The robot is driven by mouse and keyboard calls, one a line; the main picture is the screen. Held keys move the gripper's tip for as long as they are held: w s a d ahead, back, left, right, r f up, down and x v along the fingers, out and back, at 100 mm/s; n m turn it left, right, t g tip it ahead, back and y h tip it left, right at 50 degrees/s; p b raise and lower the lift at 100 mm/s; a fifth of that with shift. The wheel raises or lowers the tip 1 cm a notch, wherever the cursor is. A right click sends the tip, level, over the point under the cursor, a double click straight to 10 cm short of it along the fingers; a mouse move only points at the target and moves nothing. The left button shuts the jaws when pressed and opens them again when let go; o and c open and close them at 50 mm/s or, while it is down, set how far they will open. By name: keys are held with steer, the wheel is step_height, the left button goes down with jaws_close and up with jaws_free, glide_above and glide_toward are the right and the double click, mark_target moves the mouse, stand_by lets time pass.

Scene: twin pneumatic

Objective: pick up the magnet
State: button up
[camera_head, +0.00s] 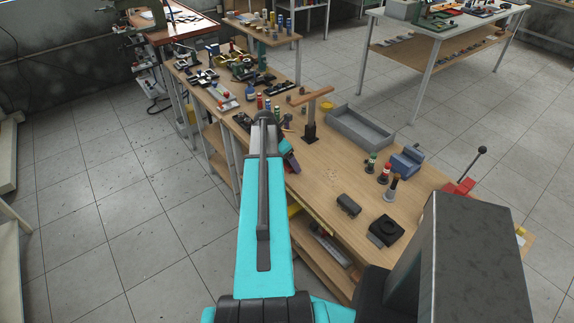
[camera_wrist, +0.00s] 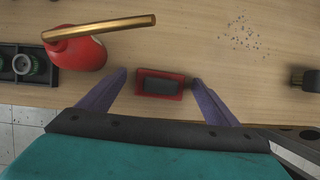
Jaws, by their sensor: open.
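A small red block with a dark grey face, which looks like the magnet (camera_wrist: 160,84), lies on the wooden bench top in the wrist view. My gripper (camera_wrist: 159,77) is open, with one purple finger to the left of the block and one to the right. The right fingertip is very close to the block's right end; I cannot tell whether they touch. In the head view my gripper (camera_head: 290,160) shows only partly beside the bench edge, and the magnet cannot be made out there, probably hidden by my arm.
A rounded red object (camera_wrist: 76,55) with a brass-coloured bar lies left of my gripper, beside a black tray (camera_wrist: 30,66). A grey tray (camera_head: 360,132), a blue vise (camera_head: 407,160) and dark blocks (camera_head: 384,231) stand on the bench. Bare wood lies beyond the magnet.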

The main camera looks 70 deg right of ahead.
steer(key=c, duration=1.3)
steer(key=shift+o, duration=0.2)
steer(key=shift+r, duration=0.15)
steer(key=shift+r+b, duration=1.05)
steer(key=shift+r, duration=0.6)
steer(key=s+a+b, duration=0.1)
steer(key=s+a, duration=0.1)
steer(key=a, duration=0.1)
steer(key=s+a+b, duration=0.2)
steer(key=s+a, duration=0.1)
steer(key=a, duration=0.1)
steer(key=s+a+r+b, duration=0.1)
steer(key=s+a, duration=0.1)
steer(key=a, duration=0.2)
steer(key=shift+s+b, duration=0.2)
steer(key=shift+b, duration=0.7)
steer(key=b, duration=0.4)
steer(key=shift+d+f, duration=0.1)
steer(key=b, duration=0.5)
steer(key=shift+s, duration=0.2)
steer(key=b, duration=0.3)
steer(key=a+b, duration=0.1)
steer(key=b, duration=0.3)
steer(key=shift+s+a, duration=0.3)
steer(key=shift+s, duration=0.05)
steer(key=shift+s+a+r+b, duration=0.2)
steer(key=shift+a+r+b, duration=0.2)
steer(key=shift+b, duration=1)
